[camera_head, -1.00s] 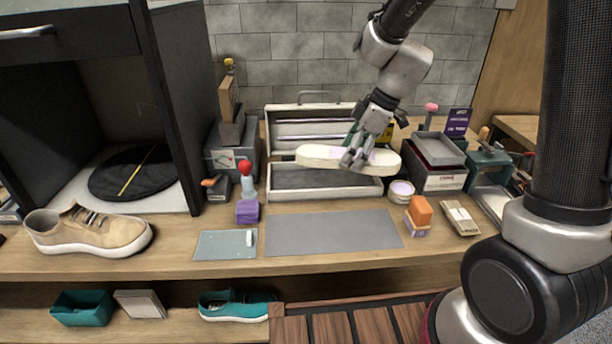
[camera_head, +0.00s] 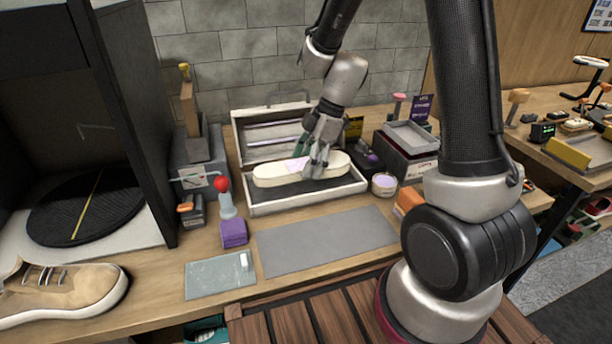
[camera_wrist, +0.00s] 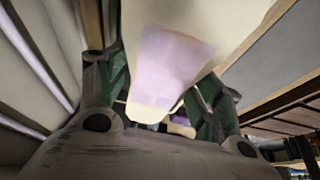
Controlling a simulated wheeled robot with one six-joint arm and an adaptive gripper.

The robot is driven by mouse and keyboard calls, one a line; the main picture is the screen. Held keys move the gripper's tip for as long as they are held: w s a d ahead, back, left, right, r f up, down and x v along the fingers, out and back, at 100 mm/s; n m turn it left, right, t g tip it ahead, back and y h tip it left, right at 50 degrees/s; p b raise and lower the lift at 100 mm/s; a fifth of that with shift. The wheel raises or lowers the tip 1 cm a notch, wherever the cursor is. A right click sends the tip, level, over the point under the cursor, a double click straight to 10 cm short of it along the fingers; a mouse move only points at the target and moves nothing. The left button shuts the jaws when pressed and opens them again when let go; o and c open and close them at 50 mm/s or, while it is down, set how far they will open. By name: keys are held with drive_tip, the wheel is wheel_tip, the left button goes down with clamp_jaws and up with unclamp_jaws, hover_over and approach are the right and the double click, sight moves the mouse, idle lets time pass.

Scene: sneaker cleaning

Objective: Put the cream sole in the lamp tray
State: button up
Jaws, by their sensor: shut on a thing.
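The cream sole (camera_head: 273,174) is long and pale, with a faint lilac patch on top. My gripper (camera_head: 316,165) is shut on it near its right half. The sole lies lengthwise over the opening of the lamp tray (camera_head: 309,203), a white open case with a dark grey floor and a raised lid holding lamp tubes. It looks low, close to the tray's floor, but I cannot tell whether it touches. In the wrist view the sole (camera_wrist: 165,70) fills the middle between my green-padded fingers (camera_wrist: 158,100), with the lid's tubes at left.
The grey mat (camera_head: 325,240) in front is bare. A beige sneaker (camera_head: 62,290) sits at far left.

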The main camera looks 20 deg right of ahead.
drive_tip(key=shift+f, duration=2.05)
drive_tip(key=shift+f, duration=0.1)
drive_tip(key=o, duration=1.1)
drive_tip(key=v, duration=1.1)
drive_tip(key=shift+r, duration=0.3)
drive_tip(key=shift+s+d+r, duration=0.2)
drive_tip(key=shift+d+r, duration=0.1)
drive_tip(key=shift+r, duration=0.35)
drive_tip(key=s+d+r+m+t+h, duration=0.2)
drive_tip(key=s+d+r+m, duration=0.3)
drive_tip(key=s+m, duration=0.4)
drive_tip(key=s+d+r+m+t+h, duration=0.2)
drive_tip(key=s+d+r+m, duration=0.3)
drive_tip(key=s+m, duration=0.4)
drive_tip(key=s+r, duration=0.1)
drive_tip(key=s, duration=0.1)
drive_tip(key=shift+s+r+h, duration=0.3)
drive_tip(key=shift+s+r, duration=0.05)
drive_tip(key=shift+r, duration=0.05)
